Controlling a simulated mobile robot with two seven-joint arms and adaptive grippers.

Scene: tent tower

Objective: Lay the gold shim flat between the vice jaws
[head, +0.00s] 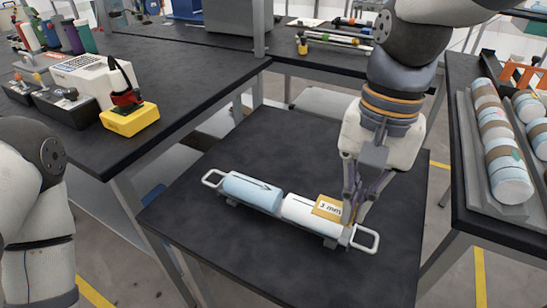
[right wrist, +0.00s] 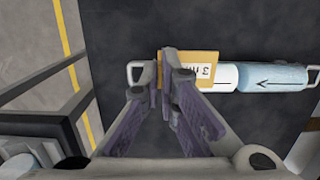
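The gold shim (head: 328,207), a small plate with a white "3 mm" label, is at the right end of the white cylinder in the head view. It also shows in the right wrist view (right wrist: 207,57), overlapping the white cylinder's end. My right gripper (head: 350,207) points down at the shim's right edge. Its fingertips (right wrist: 169,68) are close together on that edge and appear shut on it. Whether the shim touches the cylinder is unclear. I cannot clearly make out vice jaws. My left gripper is out of view; only my left arm shows.
A carrier with white end handles (head: 366,240) holds the light blue cylinder (head: 252,192) and the white cylinder (head: 298,212) on the dark table (head: 210,260). A yellow block (head: 130,120) stands on the left bench. Banded cylinders (head: 500,150) lie in a rack at right.

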